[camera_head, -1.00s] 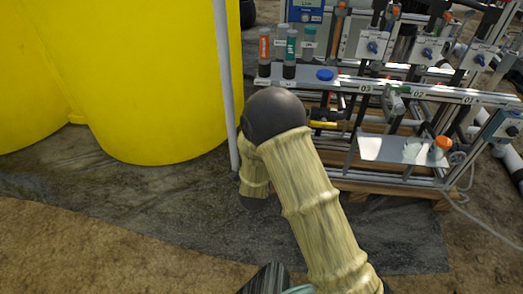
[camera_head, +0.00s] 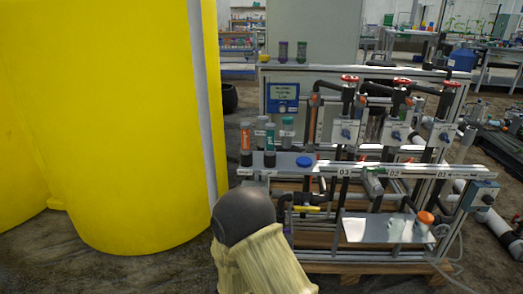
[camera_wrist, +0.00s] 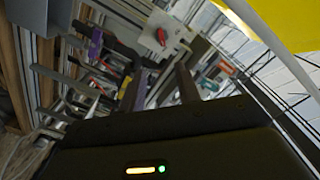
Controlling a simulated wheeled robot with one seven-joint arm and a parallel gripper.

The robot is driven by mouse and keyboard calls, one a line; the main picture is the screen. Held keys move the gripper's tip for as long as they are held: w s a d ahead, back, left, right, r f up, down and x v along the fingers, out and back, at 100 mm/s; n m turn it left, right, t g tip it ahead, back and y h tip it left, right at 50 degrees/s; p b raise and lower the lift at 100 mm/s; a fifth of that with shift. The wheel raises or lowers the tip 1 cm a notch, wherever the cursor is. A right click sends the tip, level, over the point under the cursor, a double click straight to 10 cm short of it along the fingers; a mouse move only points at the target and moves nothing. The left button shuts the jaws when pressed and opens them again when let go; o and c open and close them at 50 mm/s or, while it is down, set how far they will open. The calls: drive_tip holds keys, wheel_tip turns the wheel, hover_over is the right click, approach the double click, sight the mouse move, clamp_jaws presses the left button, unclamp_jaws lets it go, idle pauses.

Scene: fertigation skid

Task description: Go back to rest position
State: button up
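My gripper (camera_wrist: 162,82) shows in the wrist view as two dark fingers standing up from the black housing. They are apart, with nothing seen held between them. The wrist view is tilted and looks toward the skid's pipes and frame. In the head view my arm, in a cream sleeve with a dark rounded joint, rises at the bottom centre in front of the skid (camera_head: 440,171); my gripper does not show there.
A large yellow tank (camera_head: 130,130) and a grey vertical pipe (camera_head: 203,110) stand left of my arm. The skid's shelf holds several bottles and a blue cap (camera_head: 304,162). An orange-capped jar (camera_head: 424,222) stands on a lower plate (camera_head: 375,231). Floor at lower left is clear.

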drive_tip(key=d+r+n+g+y+p, duration=0.1)
drive_tip(key=d+r+n+g+p, duration=0.35)
drive_tip(key=d+r+g, duration=0.35)
drive_tip(key=s+d+r+n+g+p, duration=0.3)
drive_tip(key=s+d+r+g, duration=0.1)
drive_tip(key=s+d, duration=0.4)
drive_tip(key=s+d+r+n+g+p, duration=0.25)
drive_tip(key=s+d+r, duration=0.2)
drive_tip(key=s, duration=0.65)
wheel_tip(320, 180, up, 38)
drive_tip(key=p, duration=3.8)
drive_tip(key=shift+d+f+g+p, duration=0.25)
drive_tip(key=shift+d+g+p, duration=0.1)
drive_tip(key=shift+d, duration=0.1)
